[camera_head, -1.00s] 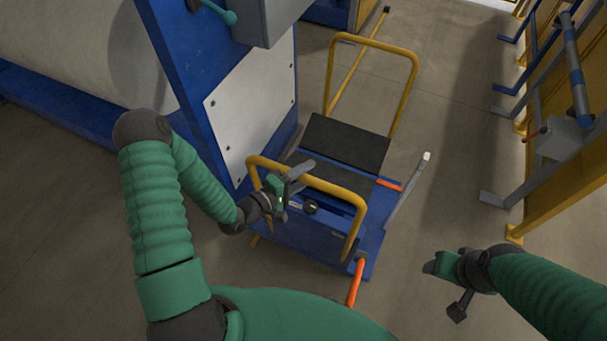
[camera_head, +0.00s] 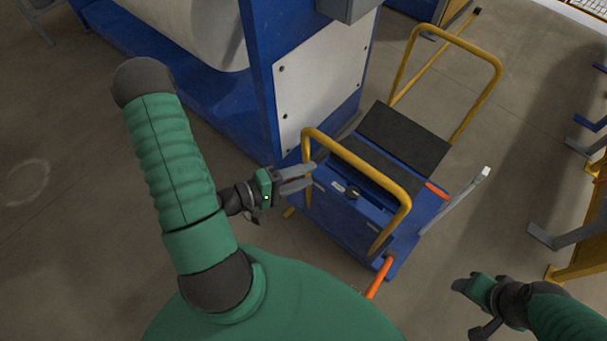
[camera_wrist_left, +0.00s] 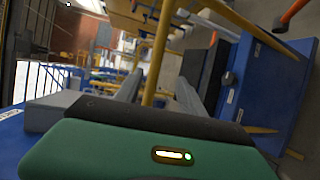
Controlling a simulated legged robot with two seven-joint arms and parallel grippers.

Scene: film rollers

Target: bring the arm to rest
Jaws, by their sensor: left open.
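My left gripper (camera_head: 298,178) is in the middle of the head view, beside the left end of the cart's near yellow handle (camera_head: 360,168). Its grey fingers are apart and nothing is held. In the left wrist view its two fingers (camera_wrist_left: 160,92) stand apart, with a yellow bar (camera_wrist_left: 158,55) showing between them; I cannot tell how far beyond them it is. My left upper arm hides most of the forearm. My right gripper (camera_head: 470,305) hangs at the lower right of the head view, over the floor; its finger opening is unclear.
A blue cart (camera_head: 345,205) with a dark top panel (camera_head: 405,137) and an orange bar (camera_head: 380,277) stands close ahead. A blue machine with a white panel (camera_head: 318,88) and a large pale roller (camera_head: 205,30) stand behind. Floor (camera_head: 70,180) is clear at left.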

